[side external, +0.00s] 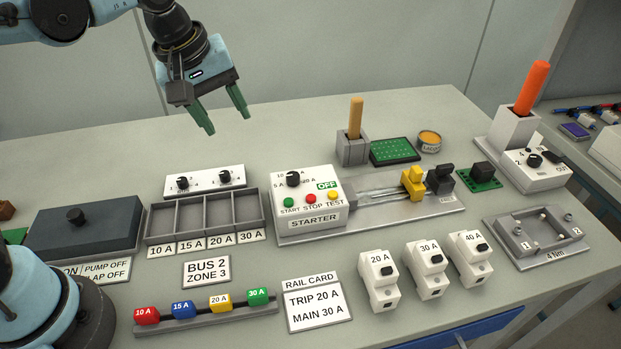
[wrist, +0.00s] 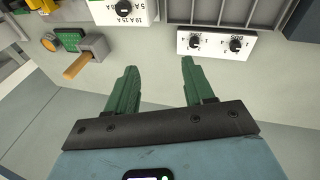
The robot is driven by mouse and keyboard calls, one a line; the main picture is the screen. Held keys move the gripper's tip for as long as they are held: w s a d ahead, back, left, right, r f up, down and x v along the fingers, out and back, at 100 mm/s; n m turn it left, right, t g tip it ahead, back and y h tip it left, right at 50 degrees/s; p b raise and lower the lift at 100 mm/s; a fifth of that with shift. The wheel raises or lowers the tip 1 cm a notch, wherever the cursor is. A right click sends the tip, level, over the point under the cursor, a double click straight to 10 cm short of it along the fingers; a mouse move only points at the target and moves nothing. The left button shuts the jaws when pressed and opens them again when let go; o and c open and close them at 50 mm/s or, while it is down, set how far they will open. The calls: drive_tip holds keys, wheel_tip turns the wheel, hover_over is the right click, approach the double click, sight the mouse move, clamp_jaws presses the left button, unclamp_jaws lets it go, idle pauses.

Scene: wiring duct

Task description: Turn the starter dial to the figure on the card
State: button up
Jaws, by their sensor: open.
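The starter (side external: 310,205) is a white box on a grey base plate, with a black dial (side external: 293,179) on top. The dial also shows at the top edge of the wrist view (wrist: 124,6). The rail card (side external: 313,304) reads TRIP 20 A, MAIN 30 A. My gripper (side external: 222,118) is open and empty, its green fingers above the bench, behind and left of the starter.
A white panel with two black knobs (side external: 204,181) and a four-bay tray (side external: 160,223) stand left of the starter. A grey holder with an orange-tan handle (side external: 355,118) stands behind it. Three white breakers (side external: 379,281) are in front. The bench below my gripper is clear.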

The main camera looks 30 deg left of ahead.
sight(292, 175)
drive_tip(key=w+d+n+g, duration=0.4)
drive_tip(key=w+d+n, duration=0.2)
drive_tip(key=d+n, duration=0.4)
drive_tip(key=shift+n+y, duration=0.3)
drive_tip(key=shift+n, duration=0.3)
drive_tip(key=f, duration=0.4)
drive_tip(key=a+f, duration=0.1)
drive_tip(key=f, duration=0.6)
drive_tip(key=shift+s+a+f, duration=0.2)
drive_tip(key=shift+s+f, duration=0.05)
drive_tip(key=shift+f, duration=0.15)
drive_tip(key=shift+c, duration=0.4)
clamp_jaws()
